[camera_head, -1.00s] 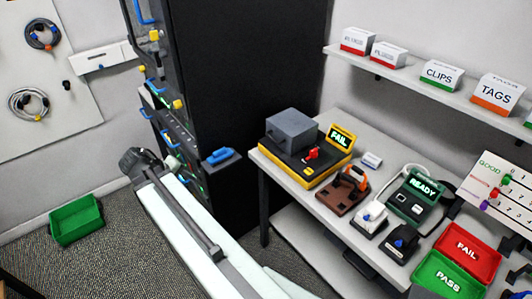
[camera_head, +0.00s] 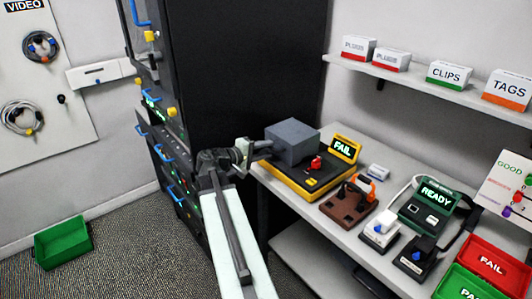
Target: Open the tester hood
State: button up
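The tester (camera_head: 312,186) has a yellow and black base and stands at the back left of the table. Its grey box-shaped hood (camera_head: 292,141) sits down over the left part of the base.
A dark cabinet (camera_head: 250,60) with blue handles stands behind and left of my arm. A brown clamp fixture (camera_head: 347,203), a green READY device (camera_head: 430,205) and red FAIL (camera_head: 484,258) and PASS trays lie to the right on the table (camera_head: 300,208). A shelf hangs above.

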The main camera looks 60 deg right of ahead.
jog(key=shift+s+d, duration=0.1)
jog(key=shift+d, duration=0.15)
grip_shut()
dwell(1.2)
